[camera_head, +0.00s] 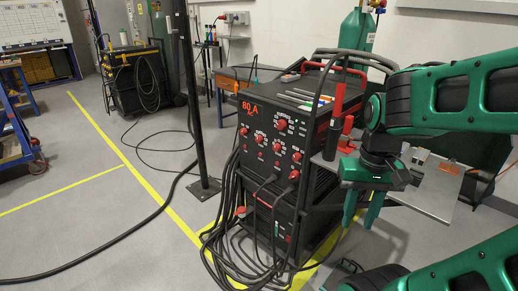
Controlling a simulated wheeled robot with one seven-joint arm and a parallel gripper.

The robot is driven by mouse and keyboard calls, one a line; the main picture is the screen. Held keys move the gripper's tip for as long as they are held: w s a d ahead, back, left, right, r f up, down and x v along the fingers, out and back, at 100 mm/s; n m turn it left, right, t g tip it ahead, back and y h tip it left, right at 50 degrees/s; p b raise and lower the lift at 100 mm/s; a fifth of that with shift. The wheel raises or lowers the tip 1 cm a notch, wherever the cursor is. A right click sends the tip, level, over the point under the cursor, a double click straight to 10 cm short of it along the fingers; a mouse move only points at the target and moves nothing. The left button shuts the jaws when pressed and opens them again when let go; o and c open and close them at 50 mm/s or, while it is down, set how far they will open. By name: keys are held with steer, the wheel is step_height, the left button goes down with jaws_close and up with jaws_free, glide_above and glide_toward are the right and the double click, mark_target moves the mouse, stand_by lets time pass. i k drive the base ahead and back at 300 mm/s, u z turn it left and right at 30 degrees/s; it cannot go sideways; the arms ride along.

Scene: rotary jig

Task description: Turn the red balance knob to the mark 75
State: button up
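Several red knobs sit on the black front panel (268,152) of a welding machine. They include a larger upper knob (282,124), a left knob (243,131), a middle knob (277,147) and a right knob (297,156). The labels and scale marks are too small to read, so I cannot tell which is the balance knob or where it points. My green gripper (359,223) hangs to the right of the machine, apart from the panel. Its two fingers point down with a gap between them. It is open and holds nothing that I can see.
A red display reading 80 A (249,107) is at the panel's upper left. Black cables (222,245) hang in front of the machine. A dark post (192,100) stands to its left. A metal plate (430,190) lies behind my gripper. The floor at left is largely clear.

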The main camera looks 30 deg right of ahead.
mark_target(259, 138)
steer(key=k, duration=1.05)
steer(key=z, duration=0.4)
steer(key=i, duration=0.5)
steer(key=z, duration=0.5)
steer(key=i, duration=0.75)
steer(key=u, duration=0.55)
steer(key=i, duration=0.8)
steer(key=u, duration=0.65)
